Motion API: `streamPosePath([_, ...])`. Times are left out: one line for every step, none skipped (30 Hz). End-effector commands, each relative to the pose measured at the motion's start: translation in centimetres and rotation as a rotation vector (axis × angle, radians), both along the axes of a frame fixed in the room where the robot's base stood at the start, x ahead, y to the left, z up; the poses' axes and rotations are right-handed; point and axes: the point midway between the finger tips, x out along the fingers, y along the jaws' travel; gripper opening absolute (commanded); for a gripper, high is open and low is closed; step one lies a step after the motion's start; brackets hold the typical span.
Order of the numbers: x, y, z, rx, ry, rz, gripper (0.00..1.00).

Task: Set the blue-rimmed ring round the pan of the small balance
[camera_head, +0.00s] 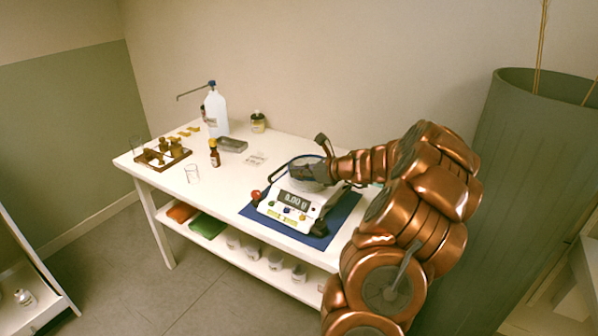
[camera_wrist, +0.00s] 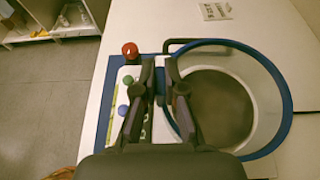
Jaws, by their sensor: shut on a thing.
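The small balance (camera_head: 288,208) stands on a blue mat (camera_head: 312,240) and its display reads 0.00. Its dark round pan (camera_wrist: 222,108) shows in the wrist view. The clear ring with a blue rim (camera_wrist: 289,104) appears around the pan in that view, with the pan off-centre inside it. My gripper (camera_wrist: 160,68) is shut on the ring's left wall. In the head view my gripper (camera_head: 309,172) is over the balance and covers part of the ring (camera_head: 291,160). I cannot tell whether the ring rests on the balance or hangs just above it.
A red knob (camera_wrist: 130,49) sits at the balance's corner. A tall green container (camera_head: 490,200) stands at right.

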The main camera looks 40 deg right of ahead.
Motion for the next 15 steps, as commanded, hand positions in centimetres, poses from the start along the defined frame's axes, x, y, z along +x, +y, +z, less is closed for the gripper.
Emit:
streamPosePath([0.02, 0.0, -0.09, 0.0, 0.0, 0.0, 0.0])
streamPosePath([0.01, 0.01, -0.15, 0.0, 0.0, 0.0, 0.0])
streamPosePath([0.01, 0.0, -0.2, 0.0, -0.001, 0.0, 0.0])
streamPosePath([0.01, 0.0, -0.25, 0.0, 0.0, 0.0, 0.0])
streamPosePath([0.01, 0.01, -0.3, 0.0, -0.001, 0.0, 0.0])
streamPosePath([0.01, 0.01, -0.36, 0.0, -0.001, 0.0, 0.0])
streamPosePath([0.02, 0.0, -0.41, 0.0, -0.001, 0.0, 0.0])
streamPosePath([0.01, 0.0, -0.46, 0.0, -0.001, 0.0, 0.0])
streamPosePath([0.01, 0.0, -0.51, 0.0, -0.001, 0.0, 0.0])
streamPosePath([0.01, 0.0, -0.57, 0.001, -0.001, 0.0, 0.0])
streamPosePath([0.01, 0.0, -0.61, 0.001, -0.001, 0.0, 0.0])
streamPosePath([0.01, 0.0, -0.68, 0.001, -0.001, 0.0, 0.0])
streamPosePath([0.01, 0.0, -0.73, 0.001, -0.001, 0.0, 0.0])
streamPosePath([0.01, -0.01, -0.69, 0.001, -0.001, 0.0, 0.13])
streamPosePath([0.01, -0.01, -0.67, 0.001, -0.001, 0.0, 0.17])
